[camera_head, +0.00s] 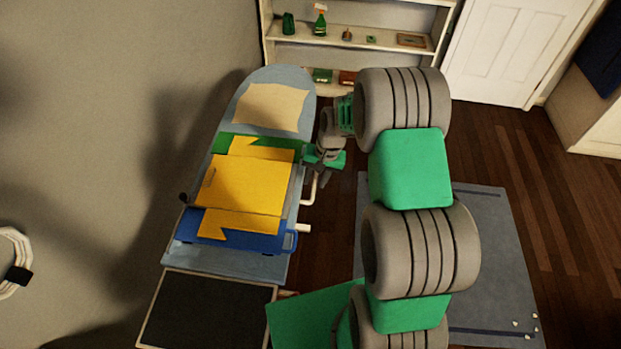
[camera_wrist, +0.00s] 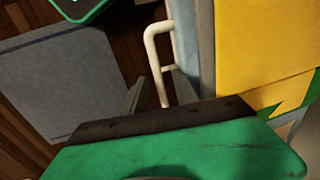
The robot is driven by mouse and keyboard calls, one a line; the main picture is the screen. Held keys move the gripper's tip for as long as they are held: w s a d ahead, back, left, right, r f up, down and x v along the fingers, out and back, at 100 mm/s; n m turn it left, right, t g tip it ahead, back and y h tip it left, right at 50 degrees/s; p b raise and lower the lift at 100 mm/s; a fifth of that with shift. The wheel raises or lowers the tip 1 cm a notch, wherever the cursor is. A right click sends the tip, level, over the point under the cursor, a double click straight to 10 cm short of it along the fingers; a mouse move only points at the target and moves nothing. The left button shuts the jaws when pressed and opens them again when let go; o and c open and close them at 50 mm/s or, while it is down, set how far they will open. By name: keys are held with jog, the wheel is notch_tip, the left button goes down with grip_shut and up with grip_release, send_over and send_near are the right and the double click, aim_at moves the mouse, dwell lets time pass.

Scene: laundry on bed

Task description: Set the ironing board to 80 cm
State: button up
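The ironing board (camera_head: 300,88) has a blue-grey cover and stretches from the shelf end toward me along the left wall. A white bent bar (camera_head: 310,190) sticks out from its right edge. This bar (camera_wrist: 152,60) also shows in the wrist view, upright beside the board's edge (camera_wrist: 188,50). My gripper (camera_head: 326,176) is beside the board's right edge, close to the bar. In the wrist view its green body fills the bottom, and the bar's lower end passes behind it. Contact with the bar is unclear, and the fingertips are mostly hidden. No height marking is readable.
A yellow folded garment (camera_head: 240,185), a beige cloth (camera_head: 270,106), and blue and green pieces lie on the board. A dark-topped panel (camera_head: 205,312) adjoins its near end. A shelf (camera_head: 350,46) stands behind. A grey rug (camera_head: 490,250) lies right on the wooden floor.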

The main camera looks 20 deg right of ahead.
grip_shut()
jog(key=shift+r, duration=0.1)
dwell(1.2)
